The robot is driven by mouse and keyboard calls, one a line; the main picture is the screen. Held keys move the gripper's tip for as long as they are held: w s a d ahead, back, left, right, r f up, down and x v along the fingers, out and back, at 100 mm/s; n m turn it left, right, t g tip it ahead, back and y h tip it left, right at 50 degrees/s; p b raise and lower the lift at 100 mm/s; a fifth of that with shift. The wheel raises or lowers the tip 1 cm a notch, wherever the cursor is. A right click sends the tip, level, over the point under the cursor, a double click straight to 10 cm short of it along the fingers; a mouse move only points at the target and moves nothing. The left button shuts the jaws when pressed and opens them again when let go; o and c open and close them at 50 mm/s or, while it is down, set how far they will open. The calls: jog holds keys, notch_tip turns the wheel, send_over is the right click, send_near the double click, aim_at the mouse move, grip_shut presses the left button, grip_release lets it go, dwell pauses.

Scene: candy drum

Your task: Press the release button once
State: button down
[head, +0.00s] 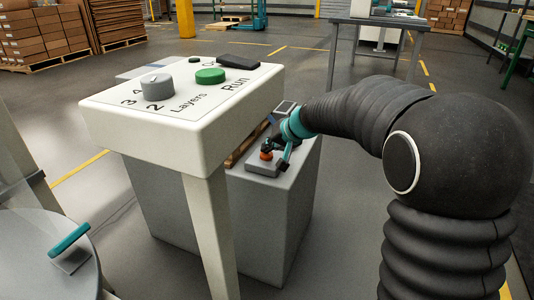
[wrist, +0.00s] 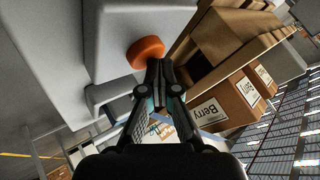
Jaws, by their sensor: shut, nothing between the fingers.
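An orange round button (head: 266,155) sits on a small grey housing (head: 262,168) on top of a grey cabinet (head: 300,172). The button also shows in the wrist view (wrist: 146,51), upper centre. My gripper (head: 272,147) is shut and empty, with its fingers beside and close over the button in the head view. In the wrist view the closed fingertips (wrist: 160,66) overlap the button's right edge. I cannot tell whether they touch it. No label on the button is readable, and its lower part is partly hidden by the fingers.
A white panel (head: 185,104) with a grey Layers knob (head: 156,84) and a green Run button (head: 210,76) stands in front of the cabinet. Cartons marked Berry (wrist: 212,110) sit in a wooden rack (wrist: 205,65) beside the button. A round table (head: 30,270) is at lower left.

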jog(key=shift+r+p, duration=0.3)
jog(key=shift+r, duration=0.4)
jog(key=shift+r, duration=0.15)
jog(key=shift+r+p, duration=1.65)
jog(key=shift+r, duration=0.75)
